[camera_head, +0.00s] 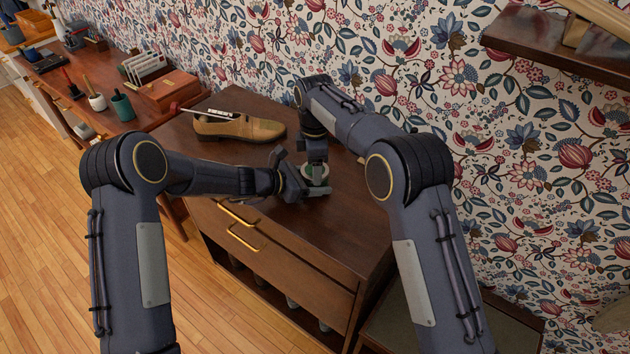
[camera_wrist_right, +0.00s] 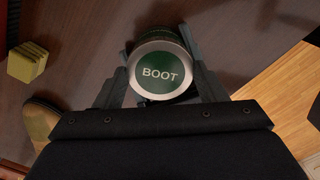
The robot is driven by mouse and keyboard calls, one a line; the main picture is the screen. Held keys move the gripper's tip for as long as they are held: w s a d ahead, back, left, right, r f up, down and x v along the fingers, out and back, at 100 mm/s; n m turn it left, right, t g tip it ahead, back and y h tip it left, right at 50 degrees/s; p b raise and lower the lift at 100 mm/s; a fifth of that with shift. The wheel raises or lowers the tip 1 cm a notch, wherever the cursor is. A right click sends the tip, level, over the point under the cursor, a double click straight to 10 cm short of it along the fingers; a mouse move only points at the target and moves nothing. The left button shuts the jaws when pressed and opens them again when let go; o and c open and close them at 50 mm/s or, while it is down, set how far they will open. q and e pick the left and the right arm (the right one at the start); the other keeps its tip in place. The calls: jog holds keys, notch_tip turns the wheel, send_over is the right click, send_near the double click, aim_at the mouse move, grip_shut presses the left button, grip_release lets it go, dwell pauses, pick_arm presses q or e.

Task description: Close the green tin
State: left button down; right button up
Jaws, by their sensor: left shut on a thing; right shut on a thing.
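The green tin (camera_head: 316,172) is on the dark cabinet top, largely hidden by my grippers in the head view. In the right wrist view its round lid (camera_wrist_right: 160,73) is green with a silver rim and the word BOOT. A strip of green tin body (camera_wrist_right: 158,35) shows just beyond the lid; I cannot tell whether the lid is fully seated. My left gripper (camera_head: 318,190) reaches in from the left, low at the tin, and is shut on it. My right gripper (camera_wrist_right: 156,62) comes from above, its fingers on both sides of the lid, shut on it.
A tan shoe (camera_head: 240,129) stands on the cabinet top (camera_head: 345,215), left of the tin. A yellow-green block (camera_wrist_right: 27,62) lies near the tin in the right wrist view. A desk with cups and a wooden box (camera_head: 170,88) is at left. A wall shelf (camera_head: 560,45) juts out upper right.

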jog(key=m, duration=0.3)
jog(key=o, duration=1.1)
jog(key=shift+r, duration=2.3)
